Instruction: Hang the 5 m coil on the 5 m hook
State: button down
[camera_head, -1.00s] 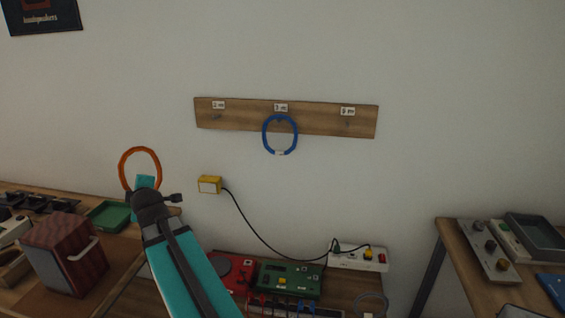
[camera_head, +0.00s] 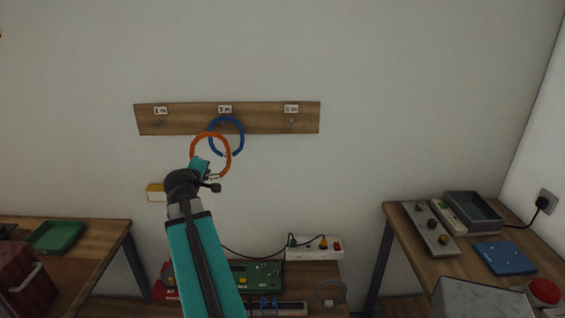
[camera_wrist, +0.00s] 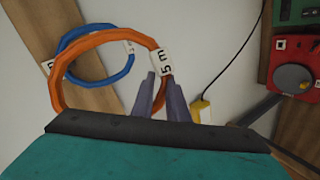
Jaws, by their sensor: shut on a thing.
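The orange coil (camera_head: 193,148) is held up in front of the wall, and its tag reading 5 m shows in the wrist view (camera_wrist: 165,62). My gripper (camera_head: 206,170) is shut on the coil's rim by the tag, as the wrist view shows (camera_wrist: 162,88). The wooden hook board (camera_head: 265,119) is on the wall with three labelled hooks. The right label (camera_head: 291,109) is too small to read surely; its hook (camera_head: 291,122) is bare. In the head view the orange coil overlaps the board's lower edge and a blue coil (camera_head: 241,133), left of the right hook.
The blue coil hangs from the middle hook, under the 3 m label (camera_head: 225,109). Tables stand left and right. The wall right of the board is clear.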

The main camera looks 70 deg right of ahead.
jog(key=s+d+r+m+g, duration=0.1)
jog(key=s+d, duration=0.3)
jog(key=s, duration=0.4)
jog(key=s+d+r+m+g+p, duration=0.1)
jog(key=s+d+m+g, duration=0.2)
jog(key=s, duration=0.5)
jog(key=s+d+r+m+g, duration=0.1)
jog(key=s+d+m+g, duration=0.1)
jog(key=s+d, duration=0.3)
jog(key=s+g, duration=0.1)
jog(key=s, duration=0.2)
jog(key=shift+s+r+m, duration=0.2)
jog(key=shift+r+m, duration=0.1)
jog(key=shift+m, duration=0.1)
jog(key=shift+w+d, duration=0.15)
jog(key=shift+d, duration=0.25)
jog(key=w+d+f, duration=0.1)
jog(key=w+d, duration=0.1)
jog(key=d, duration=0.3)
jog(key=w+d+f+b, duration=0.1)
jog(key=w+d, duration=0.1)
jog(key=d, duration=0.3)
jog(key=shift+f, duration=0.25)
jog(key=shift+f+b, duration=0.1)
jog(key=shift+b, duration=0.2)
dwell(0.6)
